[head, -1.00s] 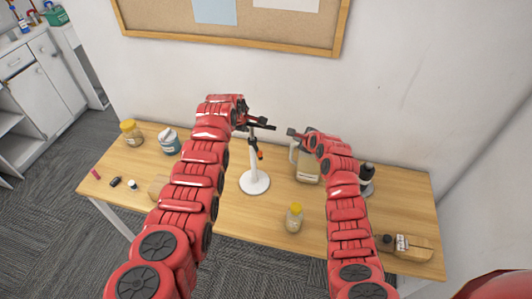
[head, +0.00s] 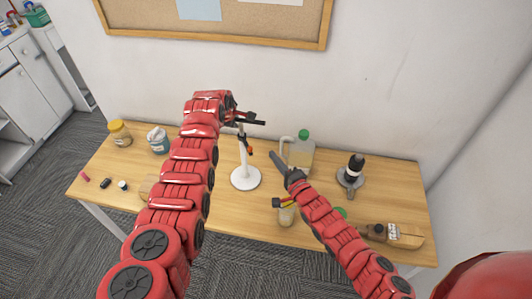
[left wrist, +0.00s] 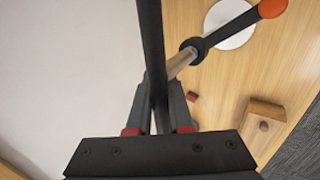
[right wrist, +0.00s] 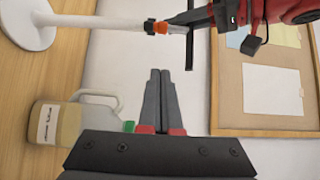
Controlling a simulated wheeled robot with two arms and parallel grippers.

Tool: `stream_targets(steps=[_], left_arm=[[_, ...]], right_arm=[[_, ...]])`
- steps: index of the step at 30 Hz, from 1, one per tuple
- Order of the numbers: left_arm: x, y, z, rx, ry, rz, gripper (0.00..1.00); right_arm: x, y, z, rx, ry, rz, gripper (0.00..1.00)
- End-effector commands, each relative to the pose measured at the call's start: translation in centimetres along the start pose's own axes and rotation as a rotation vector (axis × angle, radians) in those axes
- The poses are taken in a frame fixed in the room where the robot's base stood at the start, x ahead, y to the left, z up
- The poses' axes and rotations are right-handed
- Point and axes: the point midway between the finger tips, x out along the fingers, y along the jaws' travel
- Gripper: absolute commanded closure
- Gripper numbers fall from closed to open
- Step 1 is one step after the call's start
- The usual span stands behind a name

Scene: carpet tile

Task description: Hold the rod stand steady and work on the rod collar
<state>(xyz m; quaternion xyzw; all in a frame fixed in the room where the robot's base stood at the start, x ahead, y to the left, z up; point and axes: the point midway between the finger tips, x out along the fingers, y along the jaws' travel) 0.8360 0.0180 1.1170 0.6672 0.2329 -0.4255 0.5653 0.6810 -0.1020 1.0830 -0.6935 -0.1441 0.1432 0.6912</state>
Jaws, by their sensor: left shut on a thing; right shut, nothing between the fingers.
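The rod stand has a white round base (head: 246,179) and a pale upright rod (head: 242,145) at the table's middle. The rod collar (head: 249,153) is dark with an orange part; in the left wrist view the collar (left wrist: 194,47) sits around the rod, with an orange-tipped handle (left wrist: 272,8). The right wrist view shows it too (right wrist: 156,27).
A jug (head: 302,158) with a green cap stands close behind my right gripper. Two jars (head: 120,134) (head: 158,141) stand at left.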

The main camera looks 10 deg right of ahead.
Motion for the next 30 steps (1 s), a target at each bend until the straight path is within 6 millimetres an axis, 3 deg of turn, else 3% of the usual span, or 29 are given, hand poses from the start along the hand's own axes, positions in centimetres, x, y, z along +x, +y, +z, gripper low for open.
stream_targets(steps=[12,30], left_arm=[[0.0,0.0,0.0,0.0,0.0,0.0,1.0],[0.0,0.0,0.0,0.0,0.0,0.0,1.0]], right_arm=[[4.9,0.1,0.1,0.001,0.001,0.002,1.0],[9.0,-0.6,-0.4,-0.003,0.01,-0.015,1.0]])
